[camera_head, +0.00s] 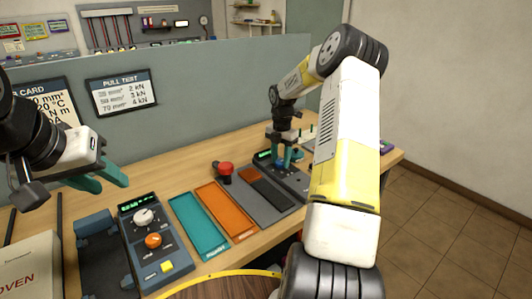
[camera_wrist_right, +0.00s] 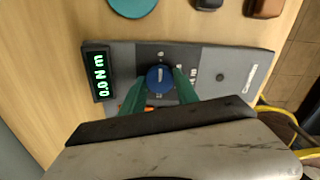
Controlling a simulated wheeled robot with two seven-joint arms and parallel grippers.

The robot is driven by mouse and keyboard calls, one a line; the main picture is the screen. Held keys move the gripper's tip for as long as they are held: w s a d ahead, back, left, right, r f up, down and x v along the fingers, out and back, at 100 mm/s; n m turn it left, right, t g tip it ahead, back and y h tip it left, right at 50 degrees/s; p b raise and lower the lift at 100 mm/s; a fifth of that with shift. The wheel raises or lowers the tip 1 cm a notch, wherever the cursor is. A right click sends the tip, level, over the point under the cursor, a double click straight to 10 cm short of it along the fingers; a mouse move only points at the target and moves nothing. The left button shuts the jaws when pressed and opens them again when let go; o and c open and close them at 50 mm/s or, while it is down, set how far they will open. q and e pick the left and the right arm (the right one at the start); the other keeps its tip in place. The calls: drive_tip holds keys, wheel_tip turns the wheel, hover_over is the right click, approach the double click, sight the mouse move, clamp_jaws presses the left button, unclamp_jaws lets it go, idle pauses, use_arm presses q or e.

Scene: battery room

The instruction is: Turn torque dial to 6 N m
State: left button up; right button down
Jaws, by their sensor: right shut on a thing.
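The torque dial (camera_wrist_right: 160,79) is a round blue knob with a white pointer line, set on a grey panel (camera_wrist_right: 228,72). The pointer stands roughly upright in the right wrist view; the small scale marks around it are hard to read. A display (camera_wrist_right: 99,74) on the panel reads 0.0 N m in green. My right gripper (camera_wrist_right: 160,83) is shut on the dial, one green finger on each side. In the head view my right gripper (camera_head: 284,157) is at the grey device, partly hiding the dial. My left gripper (camera_head: 112,186) is open and empty at the left, above the table.
A device with white, orange and yellow controls (camera_head: 155,245) stands at the front left. A teal tray (camera_head: 198,226), an orange tray (camera_head: 226,212) and a red knob (camera_head: 226,169) lie between it and the torque device. A grey partition stands behind the table.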

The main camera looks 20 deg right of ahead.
sight(280, 161)
drive_tip(key=shift+w+r, duration=0.1)
drive_tip(key=c, duration=0.9)
unclamp_jaws()
drive_tip(key=shift+r, duration=3.85)
